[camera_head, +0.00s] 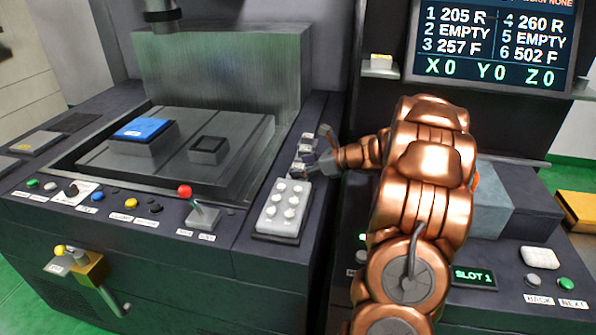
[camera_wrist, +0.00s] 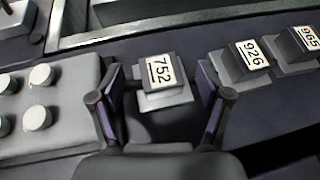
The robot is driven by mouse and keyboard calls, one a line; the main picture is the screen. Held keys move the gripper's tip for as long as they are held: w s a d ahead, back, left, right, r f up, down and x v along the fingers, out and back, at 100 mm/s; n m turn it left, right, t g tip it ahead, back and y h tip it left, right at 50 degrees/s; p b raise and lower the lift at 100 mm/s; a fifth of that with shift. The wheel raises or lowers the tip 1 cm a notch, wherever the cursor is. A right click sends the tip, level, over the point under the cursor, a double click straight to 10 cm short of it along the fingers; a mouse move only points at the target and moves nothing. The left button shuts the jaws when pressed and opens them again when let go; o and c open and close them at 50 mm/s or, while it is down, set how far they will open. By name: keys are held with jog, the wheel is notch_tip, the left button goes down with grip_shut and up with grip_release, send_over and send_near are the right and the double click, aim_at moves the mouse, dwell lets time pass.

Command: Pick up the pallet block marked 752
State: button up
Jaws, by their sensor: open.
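The pallet block marked 752 (camera_wrist: 163,82) is a small grey block with a white label, upright on the dark machine ledge in the wrist view. My gripper (camera_wrist: 163,98) is open, with one finger on each side of the block and visible gaps to both. In the head view my gripper (camera_head: 311,172) is at the ledge beside the row of small blocks, and its fingers partly hide the nearest one. The block marked 926 (camera_wrist: 240,60) and the block marked 965 (camera_wrist: 295,48) stand to the right in the wrist view.
A light grey pad with round knobs (camera_head: 283,208) lies close to my gripper. A raised bed edge runs behind the blocks. A red-knobbed lever (camera_head: 190,198) stands at the front. A blue-topped block (camera_head: 143,132) sits in the machine bed.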

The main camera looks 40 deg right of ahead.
jog(key=shift+x, duration=0.8)
jog(key=shift+f, duration=0.1)
grip_shut()
